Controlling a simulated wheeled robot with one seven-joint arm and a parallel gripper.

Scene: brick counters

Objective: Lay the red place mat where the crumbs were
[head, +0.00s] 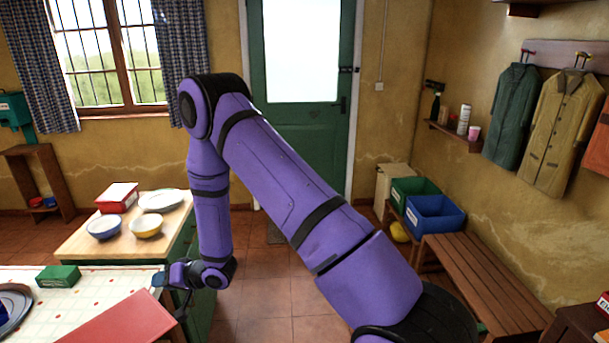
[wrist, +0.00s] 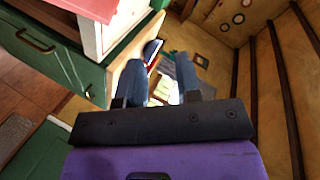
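The red place mat (head: 118,322) lies flat on the near counter, partly cut off by the bottom edge of the head view. The counter's white top (head: 115,284) has small reddish marks; I cannot tell pattern from crumbs. My gripper (head: 170,285) is by the right edge of this counter, beyond the mat's right corner and apart from it as far as I can see. In the wrist view its two blue fingers (wrist: 161,78) stand apart with a gap between them, and nothing shows held.
A green box (head: 58,276) and a dark plate (head: 12,308) stand left on the counter. A bench (head: 485,280) stands right.

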